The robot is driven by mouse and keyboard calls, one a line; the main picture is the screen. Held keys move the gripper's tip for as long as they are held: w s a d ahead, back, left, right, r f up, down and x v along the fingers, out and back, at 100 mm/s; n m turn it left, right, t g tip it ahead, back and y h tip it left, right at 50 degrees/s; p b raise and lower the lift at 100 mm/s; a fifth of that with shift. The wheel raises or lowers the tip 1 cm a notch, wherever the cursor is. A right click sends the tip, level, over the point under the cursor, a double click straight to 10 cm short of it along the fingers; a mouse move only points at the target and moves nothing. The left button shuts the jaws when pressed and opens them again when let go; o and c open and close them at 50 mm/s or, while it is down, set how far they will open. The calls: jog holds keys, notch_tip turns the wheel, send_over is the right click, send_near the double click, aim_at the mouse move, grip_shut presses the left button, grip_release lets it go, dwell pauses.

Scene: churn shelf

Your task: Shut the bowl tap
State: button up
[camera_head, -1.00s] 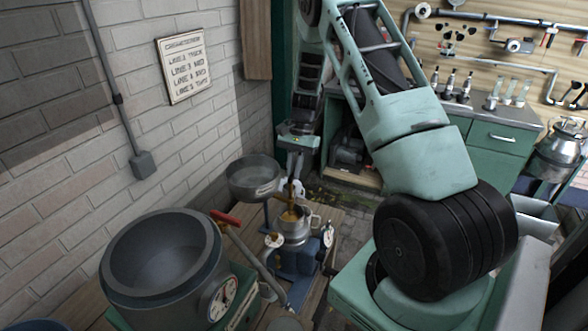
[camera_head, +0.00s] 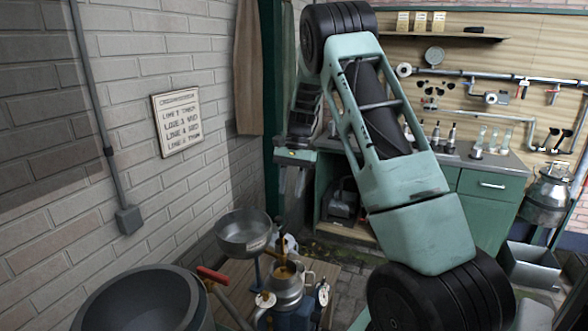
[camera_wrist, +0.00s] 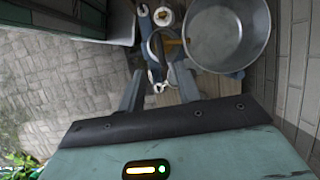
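A large dark vessel (camera_head: 140,300) and a red-handled lever (camera_head: 213,274) are at lower left. A brick wall with a sign (camera_head: 177,121) is at left. A green bench (camera_head: 490,183) stands behind at right.

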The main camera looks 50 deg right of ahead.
jog(key=s+v, duration=0.1)
jog(key=v, duration=0.5)
jog(key=shift+w+r+b, duration=0.45)
jog(key=shift+w, duration=0.1)
jog(key=shift+s+d+f, duration=0.1)
jog(key=shift+d, duration=0.05)
